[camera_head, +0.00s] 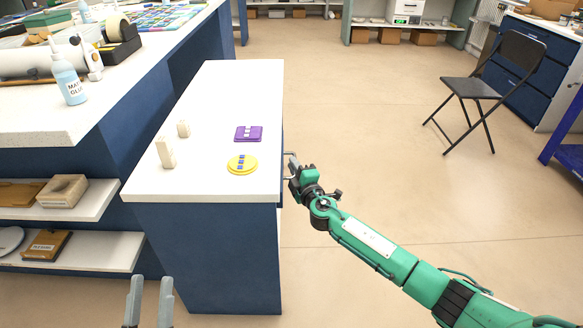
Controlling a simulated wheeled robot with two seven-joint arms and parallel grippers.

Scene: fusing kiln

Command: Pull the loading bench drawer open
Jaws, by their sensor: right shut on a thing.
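The loading bench (225,90) is a white-topped blue unit in the middle of the camera_head view. Its drawer front faces right and is seen almost edge-on, so I cannot tell how far the drawer stands out. A grey drawer handle (289,155) shows at the bench's right edge. My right gripper (293,172) is at this edge, shut on the handle; its fingertips are partly hidden. The green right arm reaches in from the lower right. My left gripper (150,298) is low in front of the bench, its two grey fingers apart and empty.
A larger worktable (60,110) with a glue bottle (69,80) stands left. A black folding chair (485,85) stands right; the floor between is clear.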

